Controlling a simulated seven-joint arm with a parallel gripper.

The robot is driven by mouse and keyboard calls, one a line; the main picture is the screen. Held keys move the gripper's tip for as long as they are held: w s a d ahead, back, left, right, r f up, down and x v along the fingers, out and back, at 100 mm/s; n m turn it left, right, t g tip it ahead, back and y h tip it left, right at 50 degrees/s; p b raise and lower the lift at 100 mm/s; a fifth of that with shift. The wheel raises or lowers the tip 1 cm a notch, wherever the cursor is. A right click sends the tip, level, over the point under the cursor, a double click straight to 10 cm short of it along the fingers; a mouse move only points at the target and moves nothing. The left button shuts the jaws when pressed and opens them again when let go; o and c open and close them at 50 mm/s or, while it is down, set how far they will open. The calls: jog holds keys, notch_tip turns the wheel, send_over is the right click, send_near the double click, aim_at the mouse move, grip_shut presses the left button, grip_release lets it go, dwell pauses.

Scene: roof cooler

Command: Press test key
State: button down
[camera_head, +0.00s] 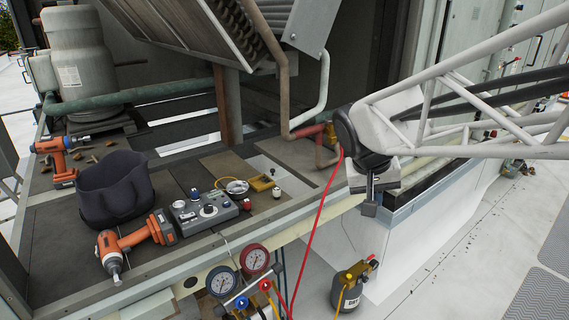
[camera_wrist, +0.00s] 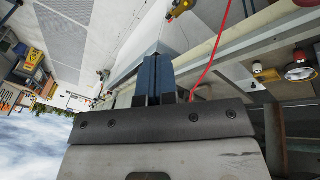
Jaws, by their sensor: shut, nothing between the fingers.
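A grey control box (camera_head: 207,210) with several knobs and buttons lies on the deck between the black bag and the small yellow device. Which of its controls is the test key is too small to tell. My gripper (camera_head: 370,207) hangs at the right of the deck, over its edge, well apart from the control box. In the wrist view my gripper (camera_wrist: 156,57) shows its two blue fingers shut together with nothing between them. I cannot make out the control box in the wrist view.
A black bag (camera_head: 114,188), an orange drill (camera_head: 136,241) and a yellow device (camera_head: 261,183) lie around the box. A red hose (camera_head: 319,231) runs between the box and my gripper, down to the gauges (camera_head: 238,269). Pipes (camera_head: 284,95) hang behind.

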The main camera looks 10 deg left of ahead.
jog(key=w+a+h, duration=0.1)
jog(key=w+a, duration=0.8)
jog(key=w, duration=0.1)
jog(key=n+t+h, duration=0.1)
jog(key=n+t, duration=0.1)
jog(key=t, duration=0.3)
send_over(225, 202)
notch_tip(225, 202, down, 12)
jog(key=shift+s+r, duration=0.1)
jog(key=shift+r, duration=0.1)
jog(key=shift+f, duration=0.1)
jog(key=shift+f, duration=4.3)
